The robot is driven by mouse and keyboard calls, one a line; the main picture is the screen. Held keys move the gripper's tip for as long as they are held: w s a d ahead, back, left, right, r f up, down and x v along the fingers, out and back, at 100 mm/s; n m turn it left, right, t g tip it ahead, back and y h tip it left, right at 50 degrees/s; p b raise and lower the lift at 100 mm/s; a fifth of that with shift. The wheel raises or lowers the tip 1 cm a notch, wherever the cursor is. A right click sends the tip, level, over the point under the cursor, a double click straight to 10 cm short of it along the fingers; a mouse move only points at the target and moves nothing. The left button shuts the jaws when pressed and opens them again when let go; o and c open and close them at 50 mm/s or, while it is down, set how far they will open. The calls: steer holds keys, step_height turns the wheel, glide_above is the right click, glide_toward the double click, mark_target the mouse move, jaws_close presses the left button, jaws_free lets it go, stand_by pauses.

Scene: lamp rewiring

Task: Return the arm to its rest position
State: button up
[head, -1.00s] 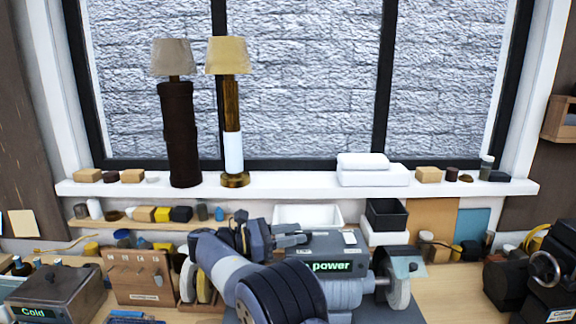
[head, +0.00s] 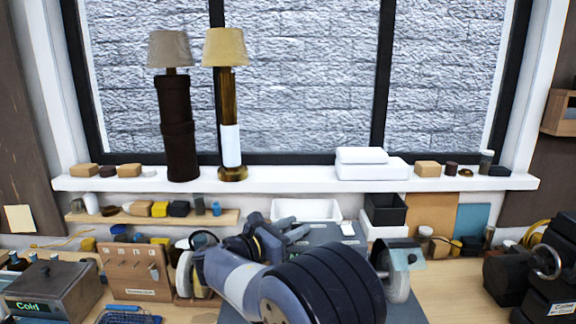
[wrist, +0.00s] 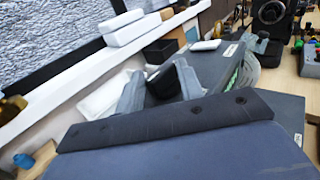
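My gripper (head: 290,232) is at the middle of the bench, in front of the white tray and beside the grey power unit (head: 327,231). My arm's thick ribbed section fills the lower middle of the head view and hides the power unit's label. Two lamps stand upright on the sill: a dark brown one (head: 178,130) with a grey-beige shade, and a brass one (head: 229,115) with a yellowish shade and a pale band.
White stacked boxes (head: 372,168) sit on the sill. A white tray (head: 306,209) and a black box (head: 385,209) stand behind the bench. A grinder wheel (head: 398,283) is right of my arm. The "Cold" box (head: 52,286) and a wooden tool block (head: 136,270) are left.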

steer(key=shift+s+d+f+n+t+y+b, duration=0.1)
steer(key=shift+n+t+y+b, duration=0.35)
steer(key=shift+n+t+y, duration=0.15)
steer(key=shift+s+d+n+t+y+b, duration=0.1)
steer(key=shift+n+t+y+b, duration=0.4)
steer(key=shift+t+y, duration=0.15)
